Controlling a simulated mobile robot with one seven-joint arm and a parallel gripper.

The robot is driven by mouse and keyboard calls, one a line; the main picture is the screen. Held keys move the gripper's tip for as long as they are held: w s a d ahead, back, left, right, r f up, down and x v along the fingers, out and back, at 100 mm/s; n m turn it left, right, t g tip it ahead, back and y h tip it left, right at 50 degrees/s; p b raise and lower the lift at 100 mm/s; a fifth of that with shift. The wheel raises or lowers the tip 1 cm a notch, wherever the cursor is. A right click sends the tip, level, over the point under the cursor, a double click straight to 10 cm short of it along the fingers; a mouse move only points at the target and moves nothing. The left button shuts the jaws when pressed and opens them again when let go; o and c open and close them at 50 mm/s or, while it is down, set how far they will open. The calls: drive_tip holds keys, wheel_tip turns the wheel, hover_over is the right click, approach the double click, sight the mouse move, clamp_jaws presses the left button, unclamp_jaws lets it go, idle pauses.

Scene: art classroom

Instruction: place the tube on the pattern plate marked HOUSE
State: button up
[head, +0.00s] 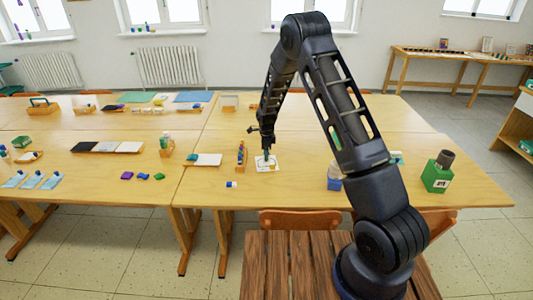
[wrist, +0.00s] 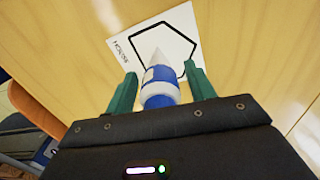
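The pattern plate marked HOUSE (wrist: 183,25) is a white card with a black house outline; it also lies on the front table in the head view (head: 274,167). The tube (wrist: 162,90) is white and blue with a pale cone tip, and stands out over the house outline in the wrist view. My gripper (wrist: 163,88) is above the plate, its two green fingers on either side of the tube. A gap shows clearly on the right side of the tube, so the fingers look open. In the head view my gripper (head: 265,153) hides most of the tube. I cannot tell how firmly the tube rests on the plate.
A wooden holder with bottles (head: 241,155) stands just left of the plate. A small white and blue item (head: 232,184) lies in front of it. A white tray (head: 208,160) is farther left. Table right behind the plate is clear.

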drive_tip(key=shift+r, duration=0.1)
wheel_tip(320, 180, up, 11)
drive_tip(key=shift+r, duration=0.2)
drive_tip(key=shift+d+r, duration=0.1)
drive_tip(key=shift+r, duration=0.45)
drive_tip(key=s+d+r+n+t, duration=0.1)
drive_tip(key=s+d+r+n, duration=0.2)
drive_tip(key=s+d+r, duration=0.4)
drive_tip(key=s+d+r+n+y, duration=0.1)
drive_tip(key=s+d+r+n, duration=0.3)
drive_tip(key=r, duration=0.5)
drive_tip(key=s+d+r+n+t, duration=0.1)
drive_tip(key=s+d+r+n, duration=0.1)
drive_tip(key=s+d+r, duration=0.45)
drive_tip(key=s+d+r+n+t, duration=0.1)
drive_tip(key=s+d+r+n, duration=0.1)
drive_tip(key=s, duration=0.6)
drive_tip(key=s+d+r+n, duration=0.2)
drive_tip(key=s+d+n, duration=0.2)
drive_tip(key=s+d, duration=0.2)
drive_tip(key=s+d+r+n+t+h, duration=0.1)
drive_tip(key=s+d+n, duration=0.2)
drive_tip(key=s, duration=0.6)
drive_tip(key=shift+s+d+r+t, duration=0.3)
drive_tip(key=shift+s+d+r, duration=0.1)
drive_tip(key=shift+d, duration=0.25)
